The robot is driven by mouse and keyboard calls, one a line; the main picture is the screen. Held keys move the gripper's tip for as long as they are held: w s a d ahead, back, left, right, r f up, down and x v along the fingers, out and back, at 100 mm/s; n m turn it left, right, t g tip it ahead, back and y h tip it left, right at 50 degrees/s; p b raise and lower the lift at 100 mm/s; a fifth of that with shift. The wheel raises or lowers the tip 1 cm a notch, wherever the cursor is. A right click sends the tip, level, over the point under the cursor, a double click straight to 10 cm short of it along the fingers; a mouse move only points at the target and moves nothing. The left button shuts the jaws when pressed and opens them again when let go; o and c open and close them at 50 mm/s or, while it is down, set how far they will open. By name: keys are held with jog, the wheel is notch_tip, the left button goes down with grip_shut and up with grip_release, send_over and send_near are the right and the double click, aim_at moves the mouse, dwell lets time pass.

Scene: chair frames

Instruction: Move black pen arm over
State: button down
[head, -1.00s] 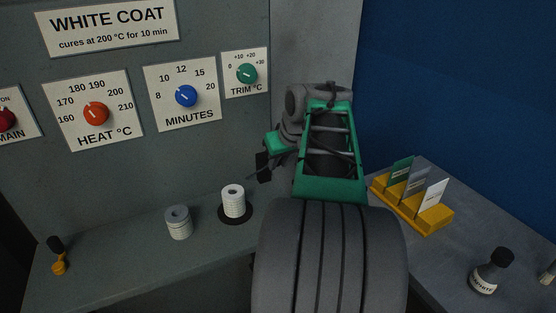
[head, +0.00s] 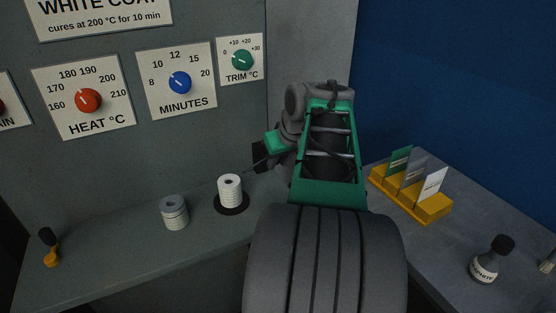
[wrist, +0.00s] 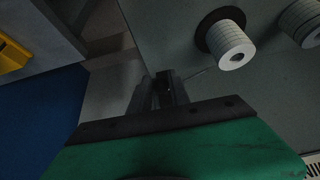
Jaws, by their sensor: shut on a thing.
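The black pen arm (head: 250,167) is a thin dark rod in the head view. It runs from my gripper (head: 261,157) down-left toward a white ringed drum (head: 230,190) on a black disc. In the wrist view the thin rod (wrist: 200,72) reaches from my gripper (wrist: 166,88) toward the same drum (wrist: 234,50). My gripper's dark jaws are shut on the pen arm. Its held part is hidden between the jaws. I cannot tell whether the rod's tip touches the drum.
A grey ringed roll (head: 174,212) stands left of the drum on the shelf. A yellow-and-black piece (head: 49,250) is at far left. A panel with heat (head: 88,100), minutes (head: 180,82) and trim (head: 242,60) knobs rises behind. A yellow card rack (head: 430,207) and a bottle (head: 490,260) stand right.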

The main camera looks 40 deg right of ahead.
jog(key=shift+s+a+f+b, duration=0.1)
jog(key=shift+s+f+b, duration=0.05)
jog(key=shift+f+b, duration=0.4)
jog(key=shift+s+f+b, duration=0.15)
jog(key=shift+f+b, duration=0.15)
jog(key=shift+f, duration=0.45)
jog(key=shift+f+b, duration=0.55)
jog(key=shift+f, duration=0.15)
jog(key=c, duration=1.1)
grip_release()
jog(key=shift+r, duration=0.15)
jog(key=shift+c, duration=0.2)
